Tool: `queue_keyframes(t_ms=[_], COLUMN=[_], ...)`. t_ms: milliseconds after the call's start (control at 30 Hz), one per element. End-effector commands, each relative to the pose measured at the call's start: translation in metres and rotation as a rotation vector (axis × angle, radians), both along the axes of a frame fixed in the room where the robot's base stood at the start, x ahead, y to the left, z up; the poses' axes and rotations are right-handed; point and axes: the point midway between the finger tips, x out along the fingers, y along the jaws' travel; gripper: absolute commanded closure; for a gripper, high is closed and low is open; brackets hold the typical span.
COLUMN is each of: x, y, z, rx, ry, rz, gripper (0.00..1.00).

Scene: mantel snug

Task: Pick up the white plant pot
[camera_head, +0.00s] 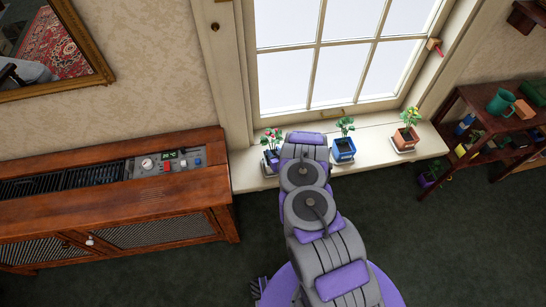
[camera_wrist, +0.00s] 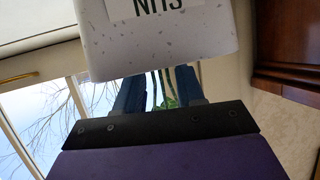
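A white speckled plant pot (camera_wrist: 158,45) with a label bearing dark letters fills the top middle of the wrist view, close to the camera and cut off by the frame. My gripper (camera_wrist: 158,90) shows just below it, with two dark blue fingers set apart. Green stems (camera_wrist: 166,101) show between the fingers. The pot hides the fingertips, so I cannot tell whether they touch it. In the head view my arm reaches to the windowsill and hides the gripper's hold. I cannot make out the white pot there.
On the windowsill (camera_head: 375,155) stand a flowering plant (camera_head: 270,138) at the left, a blue pot (camera_head: 343,150) and a terracotta pot (camera_head: 404,140) at the right. A wooden cabinet (camera_head: 110,185) is at the left. A shelf (camera_head: 470,130) with several items stands right.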

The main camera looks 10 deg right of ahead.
Motion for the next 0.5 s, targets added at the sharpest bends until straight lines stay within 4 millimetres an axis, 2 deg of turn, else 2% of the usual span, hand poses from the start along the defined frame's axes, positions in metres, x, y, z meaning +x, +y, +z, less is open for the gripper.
queue_keyframes(t_ms=[167,500], x=[-0.0001,-0.0002], y=[-0.0001,-0.0003], z=[0.0005,0.0003], rx=[0.0,0.0], ry=[0.001,0.001], rz=[0.0,0.0], gripper=[0.63,0.95])
